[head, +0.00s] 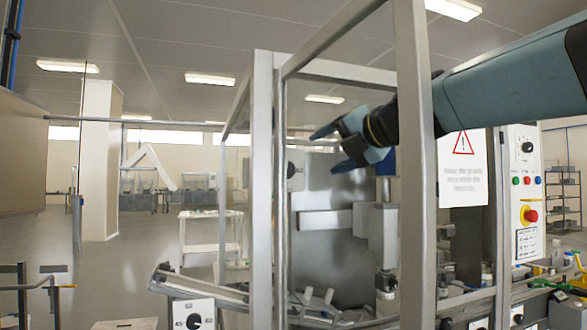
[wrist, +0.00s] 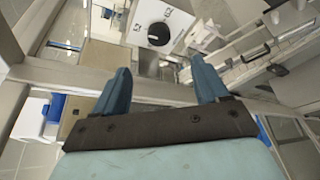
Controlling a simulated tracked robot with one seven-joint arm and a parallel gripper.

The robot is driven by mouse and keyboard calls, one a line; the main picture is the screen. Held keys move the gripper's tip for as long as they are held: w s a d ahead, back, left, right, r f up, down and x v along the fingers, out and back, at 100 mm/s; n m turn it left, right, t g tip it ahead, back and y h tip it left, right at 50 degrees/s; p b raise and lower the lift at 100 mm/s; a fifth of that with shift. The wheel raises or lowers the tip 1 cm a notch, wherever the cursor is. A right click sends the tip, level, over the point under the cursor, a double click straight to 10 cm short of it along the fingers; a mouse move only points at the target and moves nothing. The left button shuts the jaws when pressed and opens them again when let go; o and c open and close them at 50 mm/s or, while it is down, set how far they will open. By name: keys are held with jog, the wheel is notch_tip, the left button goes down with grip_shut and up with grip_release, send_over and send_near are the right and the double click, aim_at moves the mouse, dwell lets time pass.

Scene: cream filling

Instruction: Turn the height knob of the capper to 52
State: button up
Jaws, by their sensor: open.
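In the wrist view a round dark knob (wrist: 158,33) sits on a white panel (wrist: 178,17) with small marks, beyond my fingertips. I cannot tell which is the height knob, nor read any setting. My gripper (head: 323,153) is open and empty, high within the machine's framed enclosure. In the wrist view my gripper (wrist: 160,66) has its two blue fingers spread, apart from the knob.
Grey metal posts (head: 413,170) and clear panes surround the machine close to my arm. A warning sign (head: 462,168) and a control panel with a red emergency button (head: 531,215) stand at the right. A white cart (head: 210,215) stands at the back left. Open floor lies left.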

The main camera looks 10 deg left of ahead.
jog(key=x, duration=1.3)
jog(key=shift+w+a+r, duration=0.1)
jog(key=shift+c, duration=0.4)
jog(key=c, duration=1)
jog(key=shift+n+h, duration=0.5)
jog(key=shift+n, duration=0.3)
jog(key=o, duration=1.1)
jog(key=shift+r, duration=0.1)
